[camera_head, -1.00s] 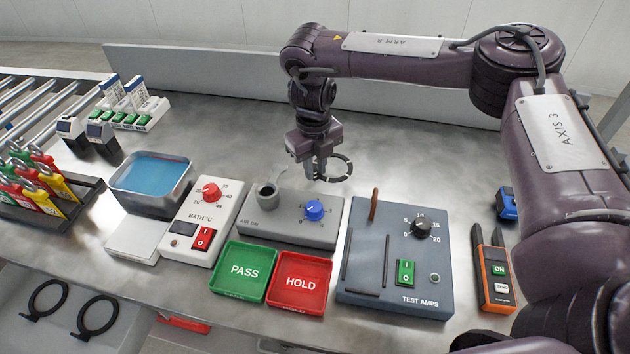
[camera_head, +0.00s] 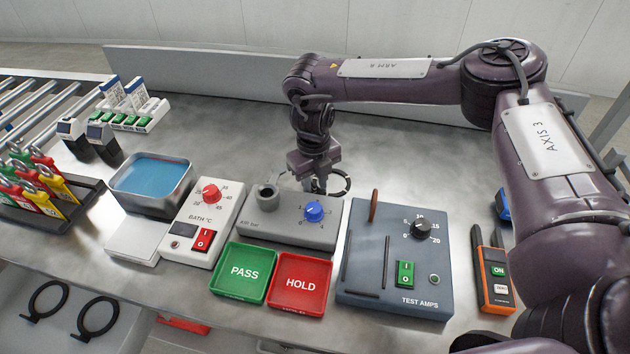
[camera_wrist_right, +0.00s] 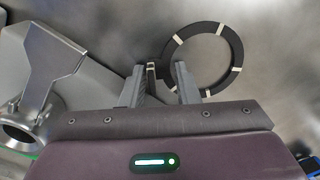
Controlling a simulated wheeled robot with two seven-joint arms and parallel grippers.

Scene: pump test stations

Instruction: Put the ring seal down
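The ring seal (camera_wrist_right: 235,58) is a black ring with several pale marks. In the head view the ring seal (camera_head: 347,184) is low over the bench behind the grey pressure unit, partly hidden by my right gripper (camera_head: 319,189). In the right wrist view, my right gripper (camera_wrist_right: 161,74) has its two grey fingers on either side of the ring's left edge, where a small dark block shows between them. I cannot tell whether the fingers press on it, or whether the ring touches the bench. My left gripper is not in view.
The pressure unit (camera_head: 290,232) with a blue knob stands just in front of my right gripper. The green PASS tray (camera_head: 244,272), red HOLD tray (camera_head: 301,283) and test amps box (camera_head: 395,260) are nearer. The bench (camera_head: 430,165) behind is clear.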

